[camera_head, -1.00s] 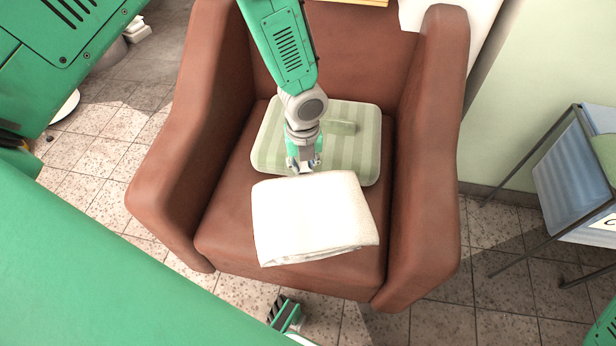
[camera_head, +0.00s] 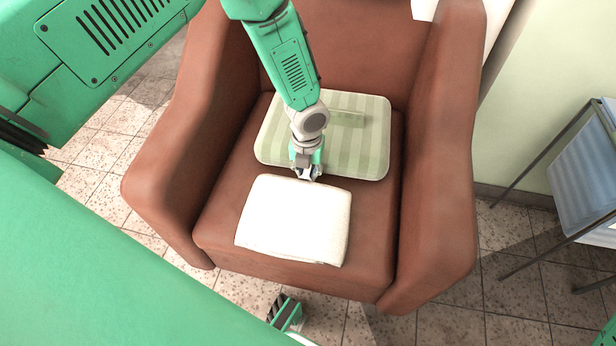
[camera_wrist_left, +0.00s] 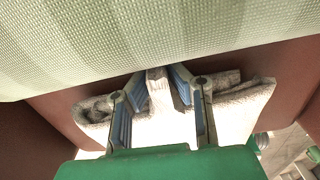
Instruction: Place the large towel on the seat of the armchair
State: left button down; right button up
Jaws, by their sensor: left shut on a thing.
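The large towel (camera_head: 293,222) is white and folded into a thick square. In the head view it is over the front of the seat (camera_head: 367,225) of the brown armchair (camera_head: 440,150). My left gripper (camera_head: 306,177) is at the towel's back edge. In the left wrist view the gripper (camera_wrist_left: 160,82) is shut on a pinched fold of the towel (camera_wrist_left: 236,102). I cannot tell whether the whole underside of the towel touches the seat.
A green striped cushion (camera_head: 362,155) lies on the seat behind the towel and also fills the top of the left wrist view (camera_wrist_left: 150,40). The armrests rise on both sides. A metal rack with a blue cloth (camera_head: 580,170) stands at right on the tiled floor.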

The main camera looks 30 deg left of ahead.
pick_arm(q)
jog(key=shift+a+f, duration=0.3)
jog(key=shift+f, duration=0.45)
jog(key=shift+a, duration=0.15)
jog(key=shift+d, duration=0.3)
jog(key=c, duration=1.5)
grip_release()
jog(key=shift+d, duration=0.15)
pick_arm(e)
jog(key=shift+f, duration=0.25)
jog(key=shift+a, duration=0.1)
